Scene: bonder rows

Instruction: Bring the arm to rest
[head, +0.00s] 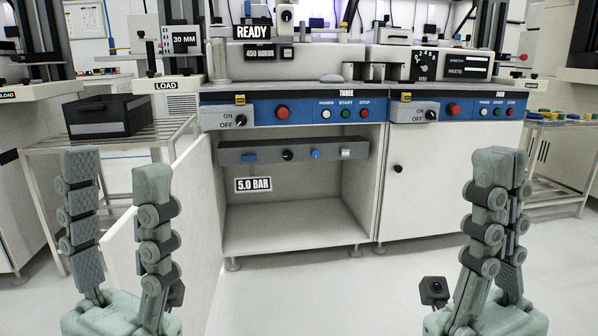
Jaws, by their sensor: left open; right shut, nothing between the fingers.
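My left gripper (120,185) is upright at the lower left, its two fingers spread apart with nothing between them. It stands in front of the cart and the open cabinet door, touching neither as far as I can tell. My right gripper (501,175) is upright at the lower right, its fingers together with nothing held. It is in front of the right machine's closed cabinet door (450,195). Both arms below the gripper bases are out of view.
Machine three (335,112) has an open lower cabinet (290,225) with a 5.0 BAR label (253,184). Its white door (165,235) swings out toward me at left. A black box (108,116) sits on a metal cart (150,134). The central floor (330,290) is clear.

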